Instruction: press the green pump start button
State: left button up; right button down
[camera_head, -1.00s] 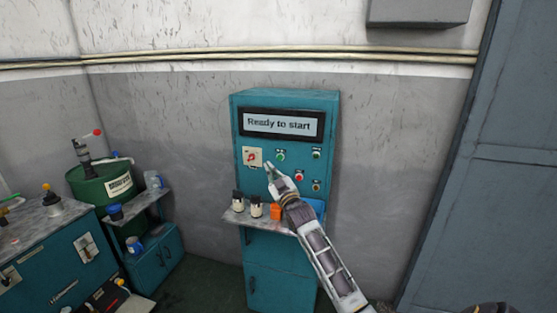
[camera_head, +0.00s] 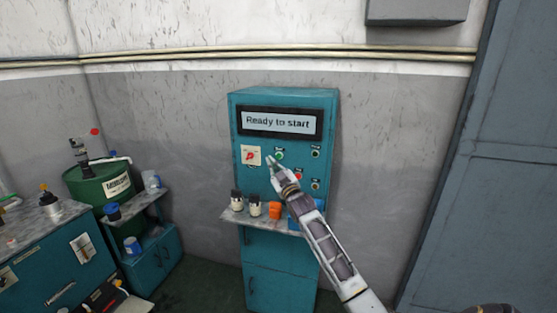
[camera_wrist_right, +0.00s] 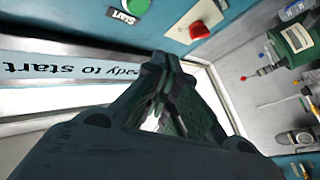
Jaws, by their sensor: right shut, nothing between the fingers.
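The green start button (camera_head: 279,155) is on the upper front of the teal control cabinet (camera_head: 287,97). In the right wrist view the green button (camera_wrist_right: 137,5) is at the top edge, above its "Start" label (camera_wrist_right: 123,17). My right gripper (camera_head: 269,160) is shut and empty, its tip just left of and slightly below the button in the head view. The wrist view shows its closed fingers (camera_wrist_right: 165,62) below the button; I cannot tell the gap to the panel. The display (camera_head: 279,122) reads "Ready to start". My left gripper is out of view.
A red rotary switch (camera_head: 250,156) on a pale plate is left of the button. A green drum (camera_head: 105,188) stands at left.

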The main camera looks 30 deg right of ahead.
aim_at(277, 158)
jog(key=shift+w+d+b, duration=0.3)
jog(key=shift+w+d, duration=0.5)
jog(key=shift+d, duration=0.2)
jog(key=shift+w+d+b, duration=0.3)
jog(key=shift+w+d, duration=0.5)
jog(key=shift+d, duration=0.15)
jog(key=shift+w+d, duration=0.5)
jog(key=shift+d, duration=0.1)
dwell(1.5)
jog(key=shift+a, duration=0.15)
jog(key=shift+s+a+p, duration=0.35)
jog(key=shift+s+a, duration=0.1)
jog(key=shift+s, duration=0.05)
dwell(0.6)
jog(key=s+a+p, duration=0.2)
jog(key=s+a, duration=0.1)
jog(key=shift+s+a, duration=0.15)
jog(key=shift+a, duration=0.25)
dwell(0.3)
jog(key=shift+f, duration=0.1)
dwell(0.8)
